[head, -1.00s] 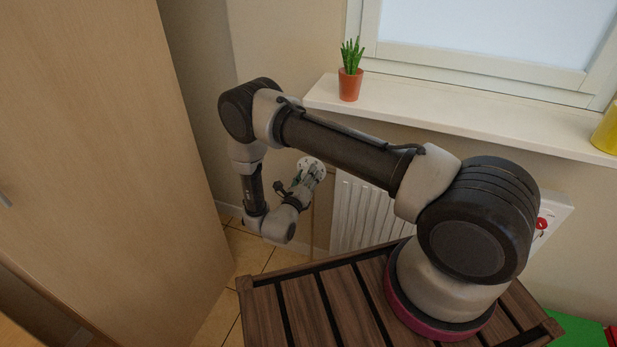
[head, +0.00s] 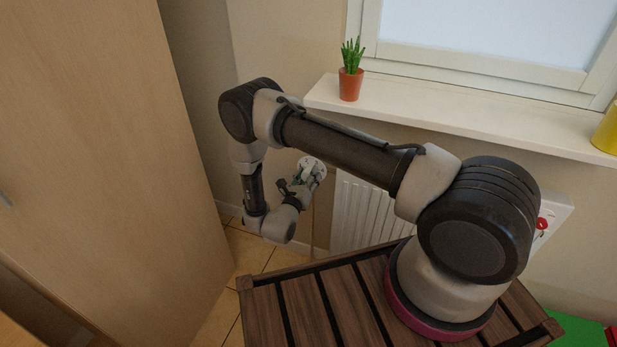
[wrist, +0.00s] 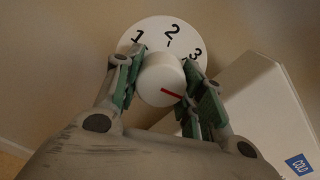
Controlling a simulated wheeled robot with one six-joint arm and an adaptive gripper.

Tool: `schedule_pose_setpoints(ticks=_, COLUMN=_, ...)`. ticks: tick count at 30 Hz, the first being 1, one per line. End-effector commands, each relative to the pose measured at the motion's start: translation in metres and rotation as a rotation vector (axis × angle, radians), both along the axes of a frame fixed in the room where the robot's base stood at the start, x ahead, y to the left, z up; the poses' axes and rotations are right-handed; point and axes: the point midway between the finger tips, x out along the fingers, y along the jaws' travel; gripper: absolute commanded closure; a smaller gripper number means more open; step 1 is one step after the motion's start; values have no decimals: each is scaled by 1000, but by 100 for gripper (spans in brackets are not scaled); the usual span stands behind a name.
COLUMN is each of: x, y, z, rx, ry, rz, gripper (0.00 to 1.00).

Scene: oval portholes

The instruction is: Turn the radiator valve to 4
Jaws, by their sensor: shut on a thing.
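The radiator valve has a round white dial plate (wrist: 150,30) with black numbers 1, 2 and 3 showing in the wrist view. Its white knob (wrist: 158,72) carries a red pointer line, which points right and slightly down, past the 3. The 4 is hidden behind my right finger. My gripper (wrist: 160,84) is shut on the knob, one green-padded finger on each side. In the head view my gripper (head: 304,182) is at the white dial (head: 314,168), left of the radiator.
The white radiator (head: 362,215) is right of the valve, under a sill (head: 450,110) with a potted plant (head: 350,82). A blue COLD label (wrist: 298,165) shows in the wrist view. A tall wooden cabinet (head: 100,150) stands at left.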

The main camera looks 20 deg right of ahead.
Motion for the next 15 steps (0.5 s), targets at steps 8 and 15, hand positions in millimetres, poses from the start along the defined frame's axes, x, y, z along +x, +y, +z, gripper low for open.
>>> schedule_pose_setpoints(ticks=8, x=-1, y=0, z=-2, rx=-1, ry=4, rz=0, gripper=39)
schedule_pose_setpoints(ticks=15, x=-2, y=1, z=-1, rx=0, ry=3, rz=0, gripper=39)
